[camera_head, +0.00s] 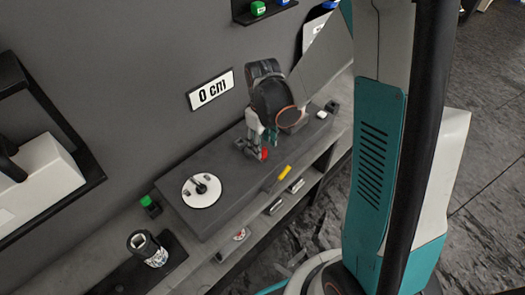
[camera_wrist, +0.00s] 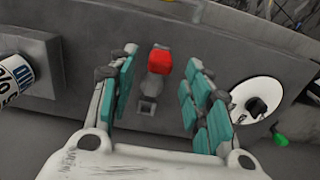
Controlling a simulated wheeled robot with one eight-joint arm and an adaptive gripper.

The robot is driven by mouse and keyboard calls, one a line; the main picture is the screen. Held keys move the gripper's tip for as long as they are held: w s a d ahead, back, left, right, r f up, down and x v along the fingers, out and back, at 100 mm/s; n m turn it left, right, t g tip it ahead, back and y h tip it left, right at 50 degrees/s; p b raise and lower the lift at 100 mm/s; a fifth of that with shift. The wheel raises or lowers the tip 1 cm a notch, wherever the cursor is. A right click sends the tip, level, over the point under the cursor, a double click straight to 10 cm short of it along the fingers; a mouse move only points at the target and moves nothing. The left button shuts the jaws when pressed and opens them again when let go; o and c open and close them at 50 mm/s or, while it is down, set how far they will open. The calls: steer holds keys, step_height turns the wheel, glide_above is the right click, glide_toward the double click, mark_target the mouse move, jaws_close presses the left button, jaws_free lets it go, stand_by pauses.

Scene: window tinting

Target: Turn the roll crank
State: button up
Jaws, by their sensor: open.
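A small red knob (camera_wrist: 163,68) on a grey bracket (camera_wrist: 151,90) stands on the dark bench unit (camera_head: 225,212). The red knob also shows in the head view (camera_head: 264,154), just below my gripper. My gripper (camera_head: 263,138) is open over it; in the wrist view the knob lies between the two teal-padded fingers, with a gap on both sides. A white disc with a black handle (camera_head: 202,190) lies at the left end of the unit. It also shows at the right in the wrist view (camera_wrist: 256,104). I cannot tell which of the two is the roll crank.
A green button (camera_head: 147,201) and a dark cup (camera_head: 146,247) are at the left. A yellow item (camera_head: 284,172) lies at the unit's front edge. A shelf with small items runs below.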

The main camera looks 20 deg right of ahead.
mark_target(263, 150)
steer(key=shift+f, duration=1.75)
jaws_close()
